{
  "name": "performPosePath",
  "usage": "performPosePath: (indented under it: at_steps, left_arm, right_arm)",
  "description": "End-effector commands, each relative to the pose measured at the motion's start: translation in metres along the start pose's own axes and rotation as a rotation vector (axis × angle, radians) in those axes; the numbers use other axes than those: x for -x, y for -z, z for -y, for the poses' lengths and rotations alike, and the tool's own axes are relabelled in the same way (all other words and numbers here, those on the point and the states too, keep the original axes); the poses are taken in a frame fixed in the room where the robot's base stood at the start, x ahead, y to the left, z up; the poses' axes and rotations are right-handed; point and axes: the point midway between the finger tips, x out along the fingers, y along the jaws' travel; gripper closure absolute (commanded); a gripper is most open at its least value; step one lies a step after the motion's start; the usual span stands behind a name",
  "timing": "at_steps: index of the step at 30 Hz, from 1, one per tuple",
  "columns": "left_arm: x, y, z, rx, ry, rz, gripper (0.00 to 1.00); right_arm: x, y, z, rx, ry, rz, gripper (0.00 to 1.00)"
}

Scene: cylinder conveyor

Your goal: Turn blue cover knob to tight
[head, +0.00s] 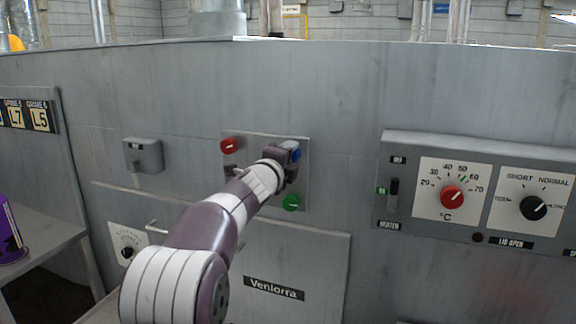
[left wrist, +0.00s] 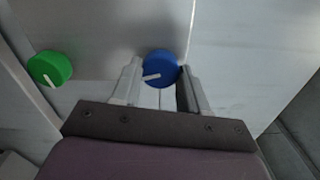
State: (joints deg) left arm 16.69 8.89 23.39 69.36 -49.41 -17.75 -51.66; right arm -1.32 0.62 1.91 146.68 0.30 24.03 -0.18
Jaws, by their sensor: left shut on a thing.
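The blue cover knob (left wrist: 161,68) is on a grey panel, with a white pointer line on its face. In the head view only a bit of the blue knob (head: 296,155) shows past my gripper. My left gripper (head: 290,152) is at the knob. In the left wrist view the fingers of my left gripper (left wrist: 160,85) are on both sides of the knob, shut on it. The pointer line runs toward the left finger, slightly downward. No tight mark can be read. My right gripper is not in view.
A green knob (head: 291,202) is below the blue one and a red knob (head: 229,146) is to its left on the same plate. A control box (head: 440,215) with dials juts out at right. A handle (head: 155,228) is at lower left.

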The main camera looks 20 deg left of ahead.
Motion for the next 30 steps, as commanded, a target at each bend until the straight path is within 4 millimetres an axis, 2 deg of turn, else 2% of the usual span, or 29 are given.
performPosePath:
  at_steps: [1, 9, 26, 27, 28, 30]
  left_arm:
    - [-0.0006, 0.0015, -0.0059, -0.024, -0.007, -0.002, 0.87]
    - [-0.0007, 0.0013, -0.0054, -0.117, -0.007, -0.002, 0.87]
    - [-0.0009, 0.0017, -0.0061, -0.141, -0.01, -0.004, 0.87]
    - [-0.0009, 0.0017, -0.006, -0.141, -0.01, -0.004, 0.44]
    - [-0.0009, 0.0016, -0.0058, -0.141, -0.009, -0.004, 0.34]
    - [-0.0007, 0.0013, -0.0048, -0.141, -0.007, -0.003, 0.31]
  right_arm:
    - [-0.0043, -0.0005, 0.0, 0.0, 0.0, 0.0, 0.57]
    - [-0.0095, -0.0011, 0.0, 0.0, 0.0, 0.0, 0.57]
    - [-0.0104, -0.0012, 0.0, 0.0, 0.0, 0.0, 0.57]
    - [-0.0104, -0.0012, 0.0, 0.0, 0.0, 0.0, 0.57]
    - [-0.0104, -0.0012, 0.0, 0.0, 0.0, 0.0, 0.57]
    - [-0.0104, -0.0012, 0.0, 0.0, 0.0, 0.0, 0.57]
